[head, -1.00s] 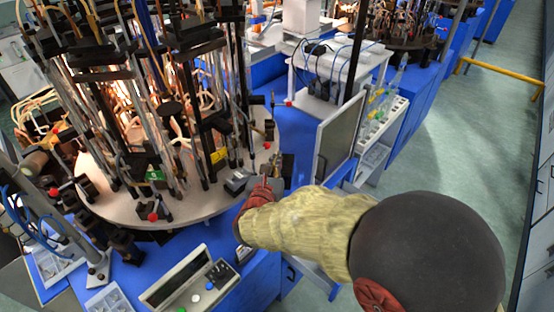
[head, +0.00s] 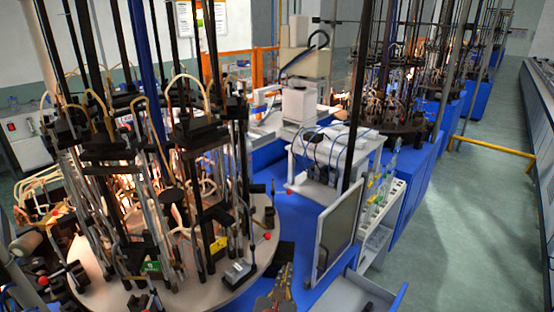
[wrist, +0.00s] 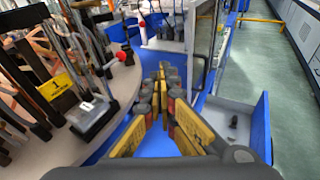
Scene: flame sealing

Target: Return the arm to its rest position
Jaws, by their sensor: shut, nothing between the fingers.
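My gripper (head: 280,285) is at the bottom edge of the head view, beside the round machine table. In the wrist view my gripper (wrist: 168,85) reaches forward over the blue bench, its yellow-padded fingers drawn together at the tips with nothing held between them. The rest of my arm is out of the head view.
The round table (head: 255,255) with rods, hoses and glowing burners stands close at left. A grey upright panel (head: 340,225) and an open drawer (wrist: 240,125) holding small dark pieces lie to the right. The green floor (head: 465,220) beyond is clear.

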